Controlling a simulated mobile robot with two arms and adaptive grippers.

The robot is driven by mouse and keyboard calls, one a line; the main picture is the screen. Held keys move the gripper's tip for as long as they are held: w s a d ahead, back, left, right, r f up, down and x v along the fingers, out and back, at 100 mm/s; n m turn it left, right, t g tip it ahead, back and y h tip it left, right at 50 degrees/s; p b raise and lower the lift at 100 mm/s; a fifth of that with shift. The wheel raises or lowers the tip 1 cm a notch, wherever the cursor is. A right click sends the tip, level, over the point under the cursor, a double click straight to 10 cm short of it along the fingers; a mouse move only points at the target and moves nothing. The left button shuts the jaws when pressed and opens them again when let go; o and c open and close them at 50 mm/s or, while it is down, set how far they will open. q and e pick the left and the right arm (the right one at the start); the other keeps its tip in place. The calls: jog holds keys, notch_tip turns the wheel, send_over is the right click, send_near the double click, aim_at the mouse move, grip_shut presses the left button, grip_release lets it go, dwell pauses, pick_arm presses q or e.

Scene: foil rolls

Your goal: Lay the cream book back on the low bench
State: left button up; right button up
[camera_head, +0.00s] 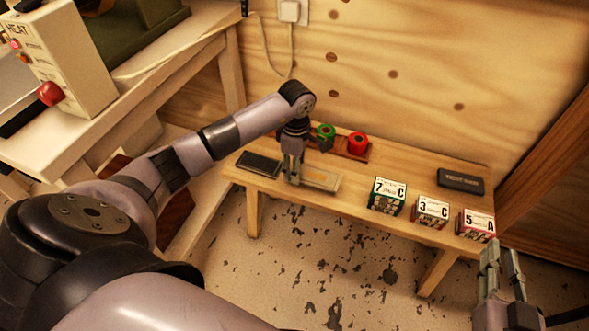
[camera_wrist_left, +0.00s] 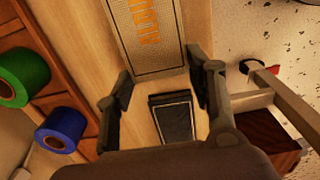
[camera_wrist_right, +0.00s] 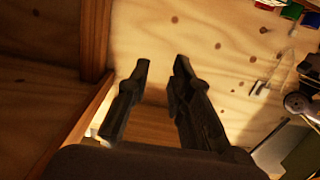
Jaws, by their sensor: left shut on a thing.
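The cream book (camera_head: 321,181) is at the left part of the low bench (camera_head: 345,200), with one end at my left gripper (camera_head: 291,177). In the left wrist view the book (camera_wrist_left: 145,35) shows a speckled cover with orange letters. The left fingertips (camera_wrist_left: 160,70) are shut on its near end, one on each side. The book is flat, at or just above the bench top; I cannot tell whether it touches. My right gripper (camera_head: 501,255) is beyond the bench's right front corner. Its fingers stand apart and empty in the right wrist view (camera_wrist_right: 163,72).
A dark flat item (camera_head: 258,164) lies left of the book. Behind are green (camera_head: 325,131) and red (camera_head: 357,143) rolls on a brown tray, with a blue roll (camera_wrist_left: 61,130) showing too. Boxes marked 7C (camera_head: 388,196), 3C (camera_head: 431,212), 5A (camera_head: 476,225) and a dark case (camera_head: 460,180) stand right.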

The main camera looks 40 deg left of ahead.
pick_arm(q)
jog(key=shift+f+b, duration=0.35)
jog(key=shift+f, duration=0.35)
pick_arm(e)
jog(key=r+t, duration=0.2)
jog(key=r, duration=0.1)
jog(key=a+r+y, duration=0.1)
jog(key=r, duration=0.1)
jog(key=shift+w+t, duration=0.2)
jog(key=shift+t, duration=0.2)
pick_arm(q)
jog(key=shift+f, duration=0.1)
jog(key=o, duration=1.2)
pick_arm(e)
jog(key=shift+a+r, duration=0.1)
jog(key=shift+r, duration=0.1)
